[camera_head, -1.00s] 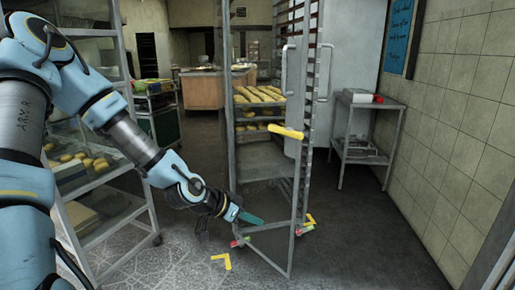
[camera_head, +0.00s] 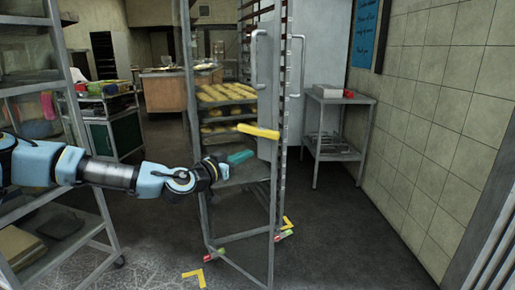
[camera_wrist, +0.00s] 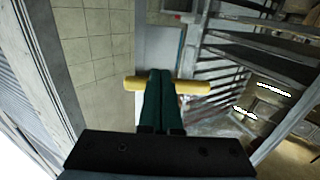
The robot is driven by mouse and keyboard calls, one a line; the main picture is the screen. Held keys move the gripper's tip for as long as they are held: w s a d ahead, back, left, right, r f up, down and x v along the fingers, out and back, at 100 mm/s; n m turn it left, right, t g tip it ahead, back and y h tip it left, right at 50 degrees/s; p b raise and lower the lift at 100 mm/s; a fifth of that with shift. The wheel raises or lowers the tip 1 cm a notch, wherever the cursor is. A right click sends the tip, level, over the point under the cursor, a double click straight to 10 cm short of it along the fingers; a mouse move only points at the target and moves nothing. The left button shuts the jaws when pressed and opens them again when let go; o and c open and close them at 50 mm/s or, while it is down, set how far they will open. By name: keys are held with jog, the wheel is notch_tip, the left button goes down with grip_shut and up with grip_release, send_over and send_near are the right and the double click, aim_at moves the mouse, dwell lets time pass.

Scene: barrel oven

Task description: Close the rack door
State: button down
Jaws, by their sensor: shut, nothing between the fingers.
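The tall metal rack (camera_head: 197,150) stands in the middle of the head view with trays of long loaves inside. Its grey door panel (camera_head: 265,85) with a vertical handle stands at the rack's right side and looks ajar. A yellow horizontal bar handle (camera_head: 258,131) sits at the panel's lower end. My gripper (camera_head: 240,157) has green fingers, shut and empty, in front of the rack just below and left of the yellow bar. In the wrist view the closed fingers (camera_wrist: 160,100) overlap the yellow bar (camera_wrist: 195,87). I cannot tell whether they touch it.
A shelf cart (camera_head: 62,100) stands close on the left, beside my arm. A small metal table (camera_head: 338,135) is at the right by the tiled wall (camera_head: 440,110). Yellow corner marks (camera_head: 193,277) lie on the floor by the rack's feet. The dark floor to the right is clear.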

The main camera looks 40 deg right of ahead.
aim_at(265, 146)
jog(key=d, duration=0.6)
jog(key=shift+w+p, duration=0.4)
jog(key=shift+d, duration=0.2)
